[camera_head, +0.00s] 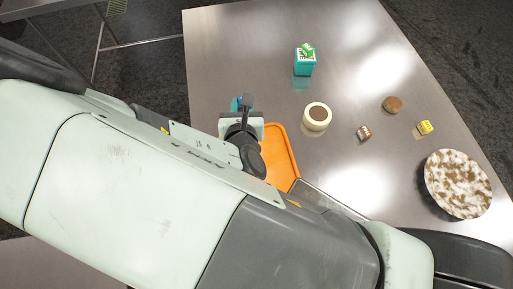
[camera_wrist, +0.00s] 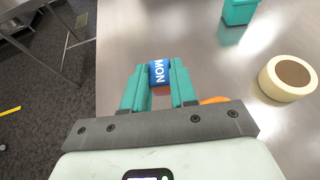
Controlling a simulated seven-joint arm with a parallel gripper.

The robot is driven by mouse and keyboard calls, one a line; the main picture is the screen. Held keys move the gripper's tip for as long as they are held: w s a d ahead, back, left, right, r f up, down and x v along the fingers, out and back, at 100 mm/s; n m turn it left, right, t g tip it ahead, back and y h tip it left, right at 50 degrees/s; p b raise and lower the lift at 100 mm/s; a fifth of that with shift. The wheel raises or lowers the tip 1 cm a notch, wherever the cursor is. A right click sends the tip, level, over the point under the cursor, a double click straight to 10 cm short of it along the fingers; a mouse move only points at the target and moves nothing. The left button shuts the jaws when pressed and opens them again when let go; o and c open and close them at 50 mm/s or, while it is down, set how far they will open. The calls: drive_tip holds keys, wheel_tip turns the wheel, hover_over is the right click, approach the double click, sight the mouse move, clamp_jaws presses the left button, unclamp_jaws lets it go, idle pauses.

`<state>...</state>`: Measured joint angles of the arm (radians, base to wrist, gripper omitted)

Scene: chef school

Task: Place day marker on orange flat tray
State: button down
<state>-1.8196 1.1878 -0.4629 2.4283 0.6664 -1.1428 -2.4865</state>
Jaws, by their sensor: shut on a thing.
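The day marker (camera_wrist: 159,71) is a small blue piece with white "MON" lettering. My gripper (camera_wrist: 160,78) is shut on it, with one teal finger on each side. In the head view my gripper (camera_head: 243,104) is near the left edge of the metal table, and only a bit of blue shows there. The orange flat tray (camera_head: 281,153) lies on the table just right of and below my gripper, partly hidden by my arm. A small orange piece of the tray (camera_wrist: 213,100) shows behind my gripper in the wrist view.
A teal box with a green top (camera_head: 305,62) and a cream round item with a brown centre (camera_head: 317,117) stand nearby. Farther right are a brown disc (camera_head: 393,104), small blocks (camera_head: 364,133), a yellow block (camera_head: 425,127) and a mottled plate (camera_head: 459,184).

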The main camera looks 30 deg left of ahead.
sight(277, 153)
drive_tip(key=s+d+f+m+h, duration=0.1)
drive_tip(key=d, duration=0.1)
drive_tip(key=s+d+f+t, duration=0.1)
drive_tip(key=s+d, duration=0.1)
drive_tip(key=s+d+f+m+h, duration=0.1)
drive_tip(key=s+d, duration=0.1)
drive_tip(key=shift+d+f+m+t+h, duration=0.1)
drive_tip(key=shift+d+m+t+h, duration=0.1)
drive_tip(key=shift+m+t+h, duration=0.1)
drive_tip(key=shift+f, duration=2.2)
drive_tip(key=shift+f, duration=0.1)
drive_tip(key=c, duration=0.9)
unclamp_jaws()
